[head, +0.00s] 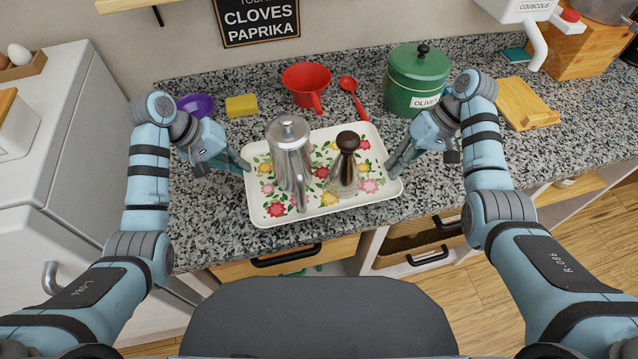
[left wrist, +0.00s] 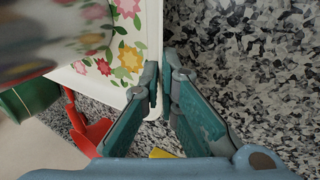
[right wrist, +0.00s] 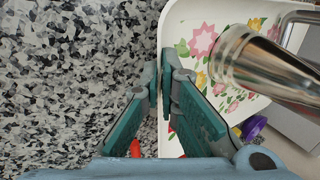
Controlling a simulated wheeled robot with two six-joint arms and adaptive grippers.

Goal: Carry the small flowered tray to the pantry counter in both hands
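The flowered tray (head: 330,210) is white with red, pink and yellow flowers and sits on or just above the speckled counter. It bears a steel pot (head: 289,165) at its left and a steel shaker with a dark brown knob (head: 345,175) right of the middle, both upright. My left gripper (head: 245,165) is shut on the tray's left rim; in the left wrist view its fingers (left wrist: 161,88) pinch the rim (left wrist: 154,30). My right gripper (head: 392,168) is shut on the right rim; in the right wrist view its fingers (right wrist: 163,82) straddle the rim closely.
A wooden board (head: 522,103) lies right. A white cabinet (head: 60,130) stands left. Some counter at right is bare.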

